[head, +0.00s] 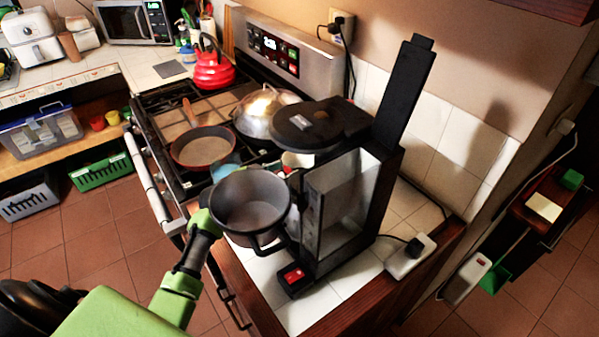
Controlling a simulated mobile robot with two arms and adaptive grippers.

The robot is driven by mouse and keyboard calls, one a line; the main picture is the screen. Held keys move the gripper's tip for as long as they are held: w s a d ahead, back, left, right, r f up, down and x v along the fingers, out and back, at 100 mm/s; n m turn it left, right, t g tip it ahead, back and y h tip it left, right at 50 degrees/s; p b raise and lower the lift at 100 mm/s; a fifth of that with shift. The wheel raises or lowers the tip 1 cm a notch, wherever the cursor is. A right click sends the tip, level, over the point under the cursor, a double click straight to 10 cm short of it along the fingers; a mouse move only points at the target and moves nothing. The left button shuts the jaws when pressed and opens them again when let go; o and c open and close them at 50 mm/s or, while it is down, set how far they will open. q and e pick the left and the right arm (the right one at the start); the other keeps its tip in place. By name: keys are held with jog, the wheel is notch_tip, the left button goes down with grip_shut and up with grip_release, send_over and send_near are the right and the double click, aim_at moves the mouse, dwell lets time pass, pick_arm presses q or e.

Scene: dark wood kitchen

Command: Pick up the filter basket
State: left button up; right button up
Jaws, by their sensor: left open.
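The filter basket (250,203) is a dark grey round cup with a loop at its front right, open side up and empty inside. It shows at the front left of the black coffee maker (385,190); I cannot tell whether it is attached to it. My left gripper (207,218) is open at the basket's left side, very close to its wall. Its fingertips are partly hidden, so contact is unclear. My right gripper does not show.
The coffee maker stands on a white tiled counter (315,312) with its tall black flap upright. A stove with a frying pan (203,147), a domed lid (265,108) and a red kettle (213,66) lies behind. A power strip (410,257) lies to the right.

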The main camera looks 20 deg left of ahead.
pick_arm(q)
grip_shut()
dwell(0.3)
